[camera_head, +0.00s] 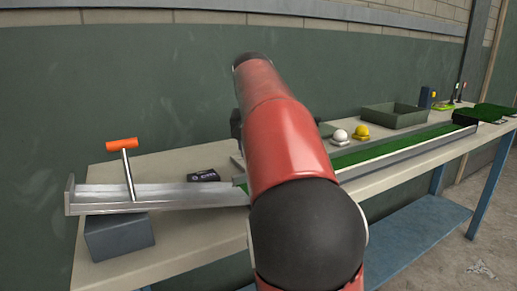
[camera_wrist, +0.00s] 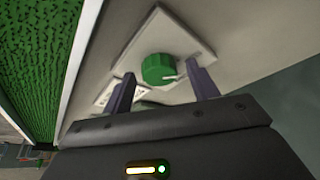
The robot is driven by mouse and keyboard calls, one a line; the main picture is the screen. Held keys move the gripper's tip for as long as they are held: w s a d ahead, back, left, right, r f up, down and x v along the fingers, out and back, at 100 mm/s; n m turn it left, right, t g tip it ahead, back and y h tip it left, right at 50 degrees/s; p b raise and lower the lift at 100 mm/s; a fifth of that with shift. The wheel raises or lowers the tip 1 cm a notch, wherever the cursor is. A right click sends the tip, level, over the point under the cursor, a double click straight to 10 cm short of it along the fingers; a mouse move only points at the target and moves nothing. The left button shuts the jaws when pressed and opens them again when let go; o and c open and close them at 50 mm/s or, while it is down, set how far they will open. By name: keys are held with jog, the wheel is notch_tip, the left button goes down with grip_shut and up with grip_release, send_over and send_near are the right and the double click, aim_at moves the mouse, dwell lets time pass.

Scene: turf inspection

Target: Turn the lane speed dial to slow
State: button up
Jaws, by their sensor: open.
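The green dial (camera_wrist: 158,68) has a white pointer mark on its right side and sits on a pale square plate (camera_wrist: 176,28) in the wrist view. My gripper (camera_wrist: 161,69) is open, its two purple fingers to the left and right of the dial in the picture. I cannot tell whether either finger touches it. A pale label card (camera_wrist: 106,94) with dark marks lies left of the left finger, partly hidden. Another green piece shows just above the gripper body, mostly hidden. In the head view my red arm hides the dial and gripper.
A bench (camera_head: 183,252) carries a metal ramp (camera_head: 165,194) with an orange-handled lever (camera_head: 121,144) at left. A green turf lane (camera_head: 405,142) runs right. A white ball (camera_head: 340,136), a yellow ball (camera_head: 361,131) and a green tray (camera_head: 391,117) stand behind it.

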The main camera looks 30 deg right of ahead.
jog(key=p+v, duration=0.1)
jog(key=v, duration=0.6)
jog(key=shift+r, duration=0.35)
jog(key=shift+s+a, duration=0.1)
jog(key=shift+s, duration=0.05)
